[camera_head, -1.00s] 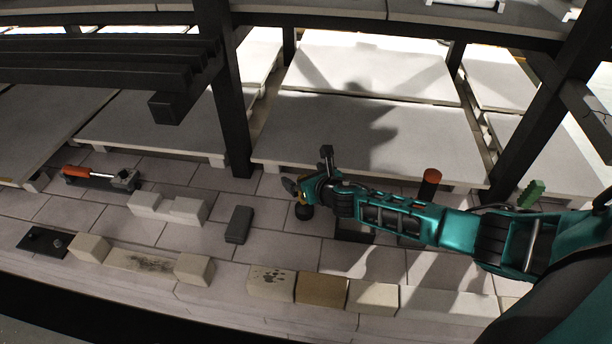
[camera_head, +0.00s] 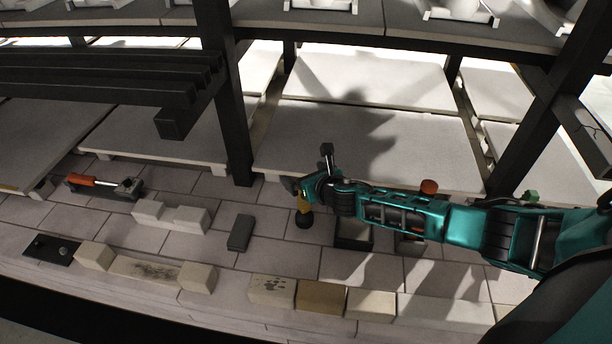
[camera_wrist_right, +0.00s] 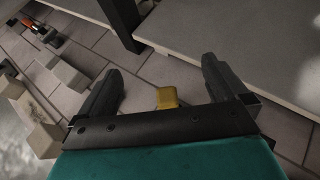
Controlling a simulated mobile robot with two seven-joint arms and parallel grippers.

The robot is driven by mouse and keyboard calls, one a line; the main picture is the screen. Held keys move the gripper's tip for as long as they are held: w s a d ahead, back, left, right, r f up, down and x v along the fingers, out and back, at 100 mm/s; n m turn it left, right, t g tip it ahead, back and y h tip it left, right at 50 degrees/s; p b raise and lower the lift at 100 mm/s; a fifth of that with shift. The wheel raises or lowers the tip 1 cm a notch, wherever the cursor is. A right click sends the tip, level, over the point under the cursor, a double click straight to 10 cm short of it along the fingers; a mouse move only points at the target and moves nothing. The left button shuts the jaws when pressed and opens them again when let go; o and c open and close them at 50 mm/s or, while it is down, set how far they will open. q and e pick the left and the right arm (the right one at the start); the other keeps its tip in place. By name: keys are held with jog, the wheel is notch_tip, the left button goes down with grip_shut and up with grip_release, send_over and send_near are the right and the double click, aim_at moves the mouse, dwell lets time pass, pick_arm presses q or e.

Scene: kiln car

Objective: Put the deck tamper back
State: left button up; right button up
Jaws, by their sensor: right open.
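What looks like the deck tamper stands on the paved deck, with a yellow upper part (camera_head: 303,204) and a round black foot (camera_head: 304,221). My right gripper (camera_head: 298,187) is at its top in the head view. In the right wrist view the gripper's two dark fingers (camera_wrist_right: 162,78) are spread wide. The yellow block (camera_wrist_right: 167,97) shows between them, with a gap on each side. A dark open tray (camera_head: 353,234) sits on the deck just right of the tamper, partly hidden by my right arm. My left gripper is out of view.
An orange-handled tool (camera_head: 82,180) lies in a dark holder at the left. A dark block (camera_head: 240,233) and pale bricks (camera_head: 170,215) lie on the deck. A red-topped thing (camera_head: 429,187) stands behind my arm. A dark shelf post (camera_head: 232,130) rises behind.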

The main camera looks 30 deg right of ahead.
jog(key=shift+r, duration=2.45)
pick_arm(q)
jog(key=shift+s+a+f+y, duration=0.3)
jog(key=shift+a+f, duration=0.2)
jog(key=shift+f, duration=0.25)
pick_arm(e)
jog(key=v, duration=1.3)
